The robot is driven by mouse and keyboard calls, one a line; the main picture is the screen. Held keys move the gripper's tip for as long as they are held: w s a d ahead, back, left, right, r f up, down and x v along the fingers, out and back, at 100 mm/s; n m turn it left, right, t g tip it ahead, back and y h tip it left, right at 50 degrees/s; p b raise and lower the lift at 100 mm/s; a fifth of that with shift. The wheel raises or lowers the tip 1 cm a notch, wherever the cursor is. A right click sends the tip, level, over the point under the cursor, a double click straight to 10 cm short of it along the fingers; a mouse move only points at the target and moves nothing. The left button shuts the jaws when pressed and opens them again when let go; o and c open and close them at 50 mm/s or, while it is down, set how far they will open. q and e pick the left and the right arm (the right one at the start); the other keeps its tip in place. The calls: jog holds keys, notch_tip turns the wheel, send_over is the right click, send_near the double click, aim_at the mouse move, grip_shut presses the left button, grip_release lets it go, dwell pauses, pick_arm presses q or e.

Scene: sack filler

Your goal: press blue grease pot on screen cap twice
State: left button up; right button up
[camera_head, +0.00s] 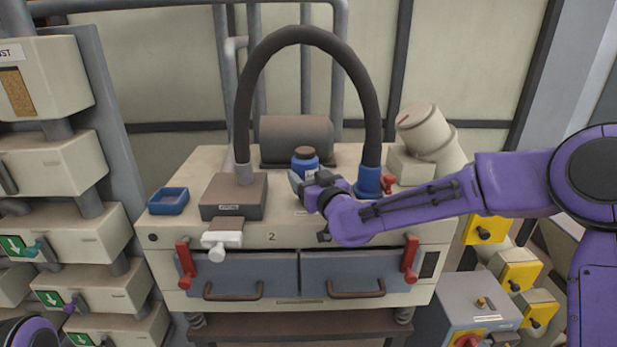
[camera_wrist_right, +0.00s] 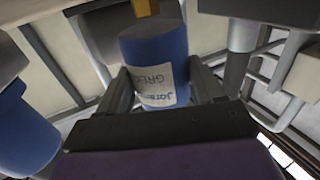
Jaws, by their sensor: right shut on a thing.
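The blue grease pot (camera_head: 306,166), with a brown top and a pale label, is upright above the top of the machine, in front of the dark cylinder. My right gripper (camera_head: 308,182) is shut on it from the front. In the right wrist view the pot (camera_wrist_right: 158,62) is between the two fingers (camera_wrist_right: 163,92), its label towards me. I cannot tell whether its base touches anything. No part is clearly marked as the screen cap; a dark box (camera_head: 252,192) with a small unreadable label is left of the pot. My left gripper is not in view.
A black hose (camera_head: 302,34) arches over the pot from the dark box to a blue collar (camera_head: 369,181) close on the right. A blue tray (camera_head: 169,200) lies at the left. Red levers (camera_head: 185,264) and drawers (camera_head: 252,277) are on the front. A beige jointed pipe (camera_head: 425,130) stands at the right.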

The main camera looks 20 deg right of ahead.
aim_at(309, 157)
jog(key=shift+r, duration=0.1)
jog(key=shift+r, duration=2.45)
